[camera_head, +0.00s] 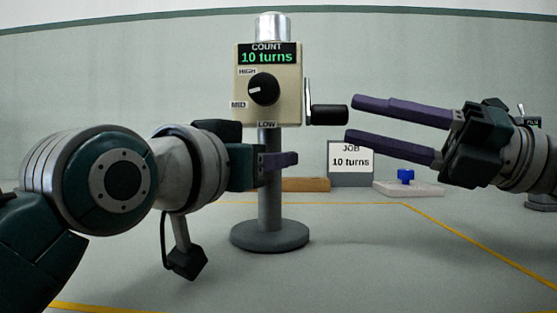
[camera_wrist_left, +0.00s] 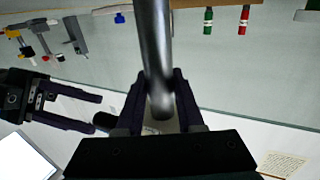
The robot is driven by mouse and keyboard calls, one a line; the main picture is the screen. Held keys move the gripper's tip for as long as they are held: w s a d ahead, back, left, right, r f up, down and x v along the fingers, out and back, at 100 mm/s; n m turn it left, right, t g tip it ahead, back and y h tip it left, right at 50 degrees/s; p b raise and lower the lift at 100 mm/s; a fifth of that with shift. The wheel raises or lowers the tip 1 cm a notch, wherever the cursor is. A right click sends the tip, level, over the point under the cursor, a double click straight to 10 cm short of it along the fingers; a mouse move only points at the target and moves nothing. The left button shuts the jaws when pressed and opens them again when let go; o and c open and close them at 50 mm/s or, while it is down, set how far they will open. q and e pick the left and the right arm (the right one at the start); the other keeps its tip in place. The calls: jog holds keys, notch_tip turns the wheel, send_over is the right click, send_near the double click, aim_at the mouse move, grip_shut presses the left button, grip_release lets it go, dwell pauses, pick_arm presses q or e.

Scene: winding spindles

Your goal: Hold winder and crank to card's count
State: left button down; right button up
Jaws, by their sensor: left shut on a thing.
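The winder (camera_head: 292,108) is a beige box on a grey post (camera_head: 269,195) with a round base. Its display reads "COUNT 10 turns". Its dial pointer faces left, near MID and HIGH. The crank (camera_head: 308,95) on its right side has a black handle (camera_head: 330,115). The job card (camera_head: 350,157) behind reads "JOB 10 turns". My left gripper (camera_head: 279,160) is shut around the post below the box; the post also shows between its fingers in the left wrist view (camera_wrist_left: 157,50). My right gripper (camera_head: 356,118) is open, its fingertips above and below the handle's outer end, apart from it.
A white tray (camera_head: 425,190) with a blue piece (camera_head: 405,176) lies at the right, behind my right gripper. A wooden block (camera_head: 306,184) lies behind the post. Yellow lines mark the grey surface. The area in front of the base is clear.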

pick_arm(q)
jog(key=shift+r, duration=0.15)
pick_arm(e)
jog(key=v, duration=0.8)
jog(key=w+d+m+t+h, duration=0.3)
jog(key=w+m+t, duration=0.1)
jog(key=m, duration=0.4)
jog(key=w+d+f+m+t+h, duration=0.1)
jog(key=w+d+m+t+h, duration=0.2)
jog(key=m, duration=0.6)
jog(key=shift+w+t+h, duration=0.8)
jog(key=shift+w+t, duration=0.4)
jog(key=shift+w, duration=0.45)
pick_arm(q)
jog(key=shift+c, duration=2.2)
grip_release()
jog(key=shift+s, duration=0.1)
